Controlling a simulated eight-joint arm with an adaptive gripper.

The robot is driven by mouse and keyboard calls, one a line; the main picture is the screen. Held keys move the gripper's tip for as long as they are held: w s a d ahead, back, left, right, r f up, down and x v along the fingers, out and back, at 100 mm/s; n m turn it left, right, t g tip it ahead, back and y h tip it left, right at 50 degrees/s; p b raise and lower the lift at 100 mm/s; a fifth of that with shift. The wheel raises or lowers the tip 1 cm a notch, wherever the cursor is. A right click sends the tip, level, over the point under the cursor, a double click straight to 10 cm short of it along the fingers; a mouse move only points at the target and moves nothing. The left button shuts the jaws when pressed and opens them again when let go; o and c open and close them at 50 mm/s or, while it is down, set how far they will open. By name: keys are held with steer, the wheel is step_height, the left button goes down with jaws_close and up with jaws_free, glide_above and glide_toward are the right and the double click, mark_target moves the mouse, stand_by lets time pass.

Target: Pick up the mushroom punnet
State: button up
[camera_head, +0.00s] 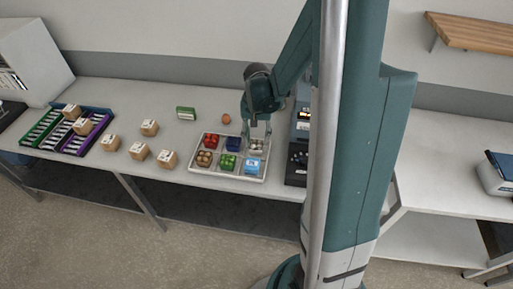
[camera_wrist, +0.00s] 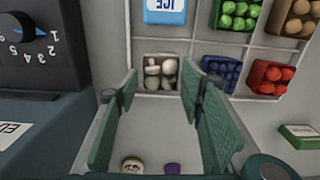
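The mushroom punnet (camera_head: 257,149) sits in the back right compartment of the white divided tray (camera_head: 222,179). In the wrist view the punnet (camera_wrist: 160,73) is a small square box of pale mushrooms, just ahead of the fingertips. My gripper (camera_head: 258,133) is above that corner of the tray, pointing down. In the wrist view my gripper (camera_wrist: 160,92) is open and empty, with a green finger on either side and clear space between them. Whether the fingertips reach down beside the punnet is hard to tell.
The tray also holds red (camera_head: 211,141), dark blue (camera_head: 233,145), green (camera_head: 228,162) and brown (camera_head: 204,158) punnets and a blue ICE box (camera_head: 255,166). A dark machine with a dial (camera_wrist: 32,36) stands close beside the gripper. Several cardboard boxes (camera_head: 149,127) stand to the left.

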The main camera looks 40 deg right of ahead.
mark_target(257, 144)
steer(key=shift+f, duration=2.45)
steer(key=shift+c, duration=0.2)
steer(key=c, duration=0.5)
